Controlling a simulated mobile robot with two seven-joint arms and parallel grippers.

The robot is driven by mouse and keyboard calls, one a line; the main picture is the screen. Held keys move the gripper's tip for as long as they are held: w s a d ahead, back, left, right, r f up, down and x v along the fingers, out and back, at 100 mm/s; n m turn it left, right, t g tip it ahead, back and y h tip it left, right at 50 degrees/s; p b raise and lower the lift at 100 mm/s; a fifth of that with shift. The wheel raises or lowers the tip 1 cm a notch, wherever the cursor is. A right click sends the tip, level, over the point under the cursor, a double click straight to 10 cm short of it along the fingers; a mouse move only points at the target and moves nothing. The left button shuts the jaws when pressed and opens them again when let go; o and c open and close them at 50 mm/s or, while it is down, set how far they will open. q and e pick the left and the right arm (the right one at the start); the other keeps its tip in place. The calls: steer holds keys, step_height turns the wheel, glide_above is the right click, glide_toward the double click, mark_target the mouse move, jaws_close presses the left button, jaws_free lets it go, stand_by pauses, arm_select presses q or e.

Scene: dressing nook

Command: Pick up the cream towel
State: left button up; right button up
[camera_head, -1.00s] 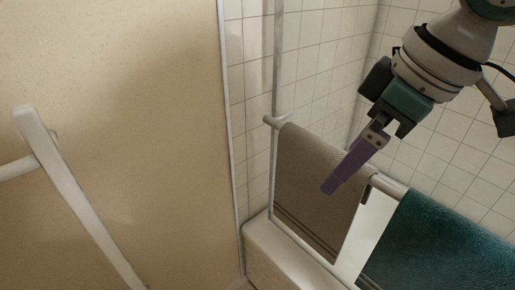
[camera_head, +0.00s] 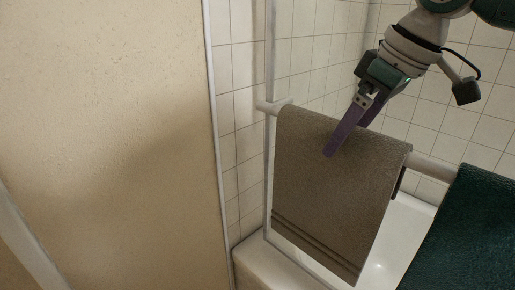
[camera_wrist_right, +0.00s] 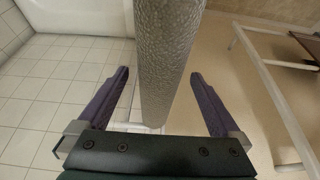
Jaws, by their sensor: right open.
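The cream towel (camera_head: 335,195), a dull grey-beige in this light, hangs folded over a white rail, with darker stripes near its lower edge. My right gripper (camera_head: 346,138) is open at the towel's top fold. One purple finger shows in front of the cloth; the other is partly hidden behind its top. In the right wrist view, the towel's fold (camera_wrist_right: 168,60) runs between the spread fingers of the right gripper (camera_wrist_right: 160,73), with gaps on both sides. My left gripper is not in view.
A dark teal towel (camera_head: 470,235) hangs on the same rail (camera_head: 432,167) to the right. A white tub (camera_head: 395,240) lies behind the rail, with tiled walls beyond. A beige wall (camera_head: 110,120) fills the left. A pale frame (camera_wrist_right: 275,95) stands at right in the wrist view.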

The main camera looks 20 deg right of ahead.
steer(key=shift+x, duration=1.7)
steer(key=shift+w+f, duration=0.15)
jaws_close()
